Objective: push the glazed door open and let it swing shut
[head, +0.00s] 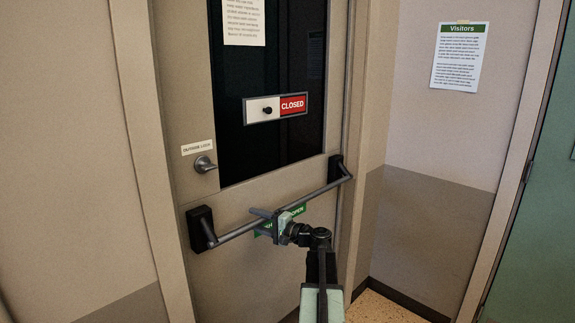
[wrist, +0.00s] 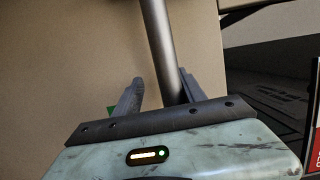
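The glazed door (head: 240,270) is beige with a tall dark glass pane (head: 285,155) and looks shut in its frame. A grey push bar (head: 250,226) crosses it below the glass, between two black end mounts. A green label, partly hidden by my gripper, is behind the bar. My gripper (head: 262,218) is at the middle of the bar. In the wrist view the two fingers of my gripper (wrist: 158,92) stand apart, with the bar (wrist: 157,40) running up between them. The bar is close to the right finger; I cannot tell whether they touch.
A red and white "closed" sign (head: 276,107) hangs on the glass. A visitors notice (head: 460,55) is on the right wall. A green door (head: 535,220) is at the far right. Speckled floor (head: 385,308) shows below.

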